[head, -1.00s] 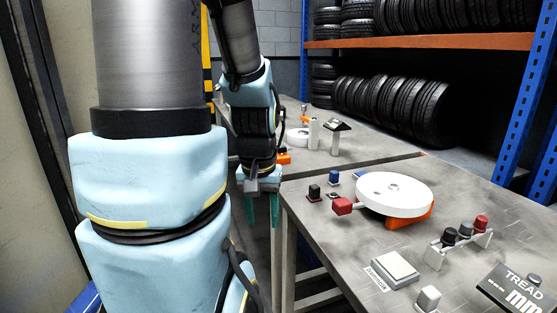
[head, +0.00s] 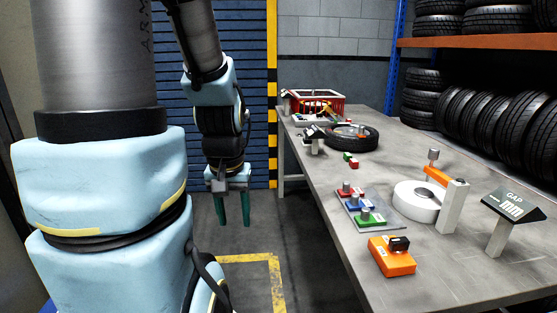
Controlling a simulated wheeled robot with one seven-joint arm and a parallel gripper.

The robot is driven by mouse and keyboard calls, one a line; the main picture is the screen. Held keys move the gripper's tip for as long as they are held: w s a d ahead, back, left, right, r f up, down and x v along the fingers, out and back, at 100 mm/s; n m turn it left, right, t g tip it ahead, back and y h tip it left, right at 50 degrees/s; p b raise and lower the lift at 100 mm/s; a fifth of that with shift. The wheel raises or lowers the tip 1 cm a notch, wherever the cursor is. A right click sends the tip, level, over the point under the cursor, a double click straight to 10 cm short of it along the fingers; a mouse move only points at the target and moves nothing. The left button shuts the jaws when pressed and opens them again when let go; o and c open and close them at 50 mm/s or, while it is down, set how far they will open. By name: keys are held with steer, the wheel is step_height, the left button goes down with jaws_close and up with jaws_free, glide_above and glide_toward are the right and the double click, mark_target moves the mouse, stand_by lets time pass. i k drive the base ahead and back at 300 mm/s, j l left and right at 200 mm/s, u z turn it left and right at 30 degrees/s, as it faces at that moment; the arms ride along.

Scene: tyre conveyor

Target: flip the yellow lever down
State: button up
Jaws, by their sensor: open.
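My gripper (head: 232,221) hangs down on the left of the workbench (head: 330,225), over the floor. Its two green fingers are apart with nothing between them. It is clear of the bench edge and touches nothing. I cannot make out a yellow lever for certain. A small yellow shape (head: 316,107) shows at the red basket on the far end of the bench, too small to identify. An orange block with a black knob (head: 391,257) sits at the near bench edge.
A panel with red, green and blue blocks (head: 360,208), a white roll (head: 416,203), a GAP display (head: 511,206) and a tyre (head: 352,137) stand on the bench. The red basket (head: 329,105) is at the far end. Floor left of the bench is free.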

mark_target(326, 108)
steer(key=i, duration=2)
